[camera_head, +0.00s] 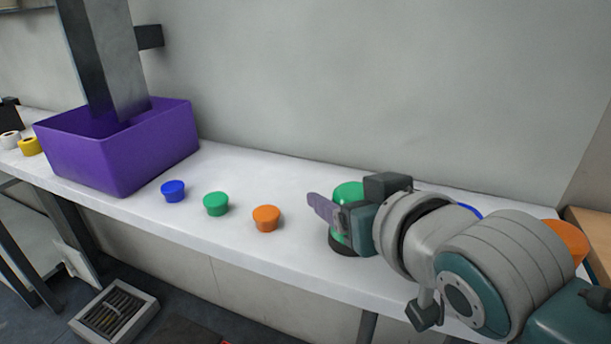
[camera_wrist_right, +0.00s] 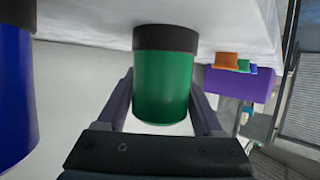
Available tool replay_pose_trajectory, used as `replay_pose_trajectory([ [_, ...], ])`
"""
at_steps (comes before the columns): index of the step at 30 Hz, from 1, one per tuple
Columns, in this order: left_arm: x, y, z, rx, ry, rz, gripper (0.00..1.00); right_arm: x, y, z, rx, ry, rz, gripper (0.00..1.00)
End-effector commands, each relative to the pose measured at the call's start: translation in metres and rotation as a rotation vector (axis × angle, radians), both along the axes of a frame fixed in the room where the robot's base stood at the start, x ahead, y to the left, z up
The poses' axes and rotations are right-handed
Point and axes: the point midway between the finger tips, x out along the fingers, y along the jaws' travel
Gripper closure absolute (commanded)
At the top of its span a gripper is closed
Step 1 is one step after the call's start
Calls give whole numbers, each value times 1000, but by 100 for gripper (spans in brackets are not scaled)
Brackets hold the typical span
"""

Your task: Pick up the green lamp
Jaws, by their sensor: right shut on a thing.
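The green lamp (camera_head: 349,191) is a green cylinder with a dark base. It stands upright on the white table in the head view, partly hidden behind my right gripper (camera_head: 337,217). In the right wrist view the green lamp (camera_wrist_right: 163,85) sits between the two fingers of my right gripper (camera_wrist_right: 162,108), with its dark base against the table. My right gripper is shut on the lamp from its sides. I cannot tell whether the base is lifted off the table. My left gripper is not in view.
A blue lamp (camera_wrist_right: 15,90) stands close beside. Blue (camera_head: 173,191), green (camera_head: 216,203) and orange (camera_head: 267,218) caps lie on the white table (camera_head: 235,165), left of the lamp. A purple bin (camera_head: 150,155) stands further left. An orange object (camera_head: 566,240) shows behind my right arm.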

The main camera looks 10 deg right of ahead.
Motion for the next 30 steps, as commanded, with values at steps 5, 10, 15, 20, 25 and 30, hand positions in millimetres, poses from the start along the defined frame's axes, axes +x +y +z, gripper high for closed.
replay_pose_trajectory([
  [5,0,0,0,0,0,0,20,0,0,0,0,0,0,72],
  [10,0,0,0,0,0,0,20,0,0,0,-1,0,0,91],
  [15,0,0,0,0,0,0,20,0,0,0,-1,-1,0,92],
  [20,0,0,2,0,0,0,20,0,0,5,-1,-2,0,92],
  [25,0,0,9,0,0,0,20,1,0,27,-1,-5,1,92],
  [30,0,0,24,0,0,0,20,1,0,78,2,-11,1,92],
])
